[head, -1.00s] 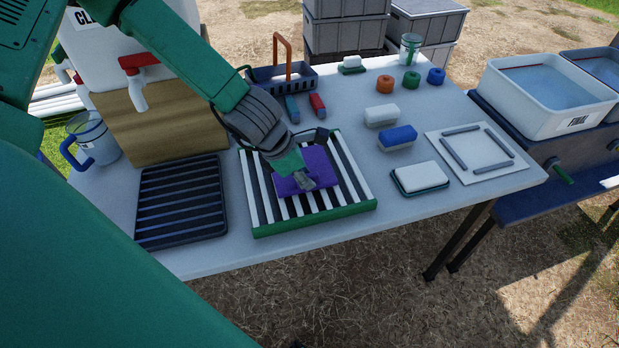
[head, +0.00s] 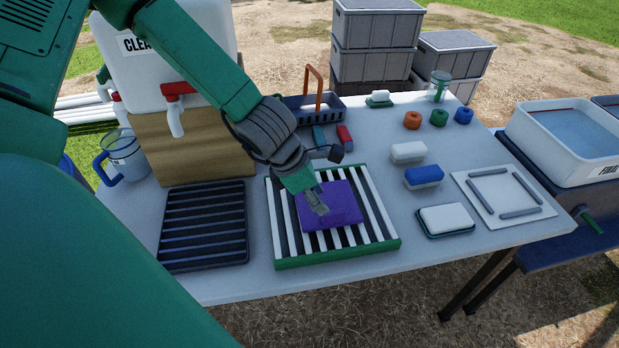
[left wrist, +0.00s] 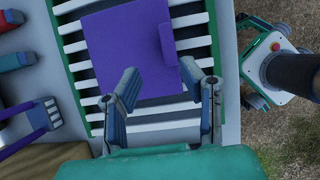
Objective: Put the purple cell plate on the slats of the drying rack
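The purple cell plate (head: 340,205) lies flat on the white slats of the green-framed drying rack (head: 335,254). In the left wrist view the plate (left wrist: 125,50) covers the middle of the slats (left wrist: 160,125) and has a small raised tab on its right side. Whether the tips touch the plate is unclear. My right gripper is not in view.
A dark ribbed tray (head: 203,225) lies left of the rack. The white water container (head: 170,50) stands on a wooden block (head: 205,158) behind it. A blue basket (head: 312,107) is behind the rack. Sponges, including a blue one (head: 424,177), lie to the right.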

